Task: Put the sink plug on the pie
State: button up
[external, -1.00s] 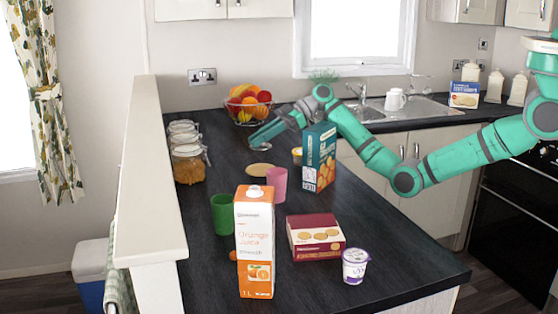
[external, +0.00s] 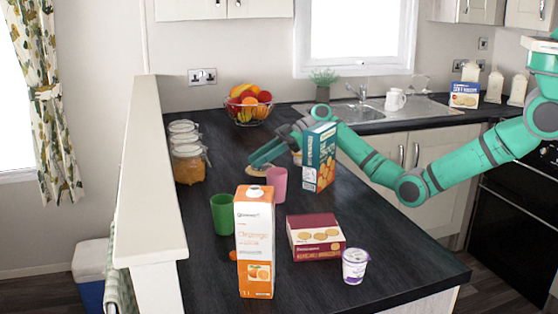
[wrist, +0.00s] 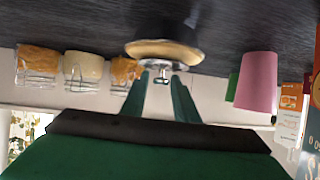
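The tan round pie (wrist: 165,48) lies on the dark counter, and part of it shows in the external view (external: 257,168). The silver sink plug (wrist: 162,66) is right at the pie, its flat disc toward the pie and its knob toward my gripper. The wrist view is upside down. My gripper (external: 258,164) is low over the pie.
A pink cup (external: 277,184), a green cup (external: 224,214) and an orange juice carton (external: 254,245) stand nearer the camera. A tall teal box (external: 319,158) is just right of my gripper. Glass jars (external: 188,160) line the left edge. A fruit bowl (external: 249,108) stands behind.

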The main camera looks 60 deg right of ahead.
jog(key=shift+o, duration=0.3)
jog(key=shift+r, duration=0.1)
jog(key=shift+d+r, duration=0.1)
jog(key=shift+r, duration=0.05)
jog(key=v, duration=0.4)
jog(key=shift+d, duration=0.1)
notch_tip(320, 180, up, 7)
jog(key=shift+s, duration=0.3)
jog(key=shift+d+r, duration=0.1)
jog(key=shift+d, duration=0.05)
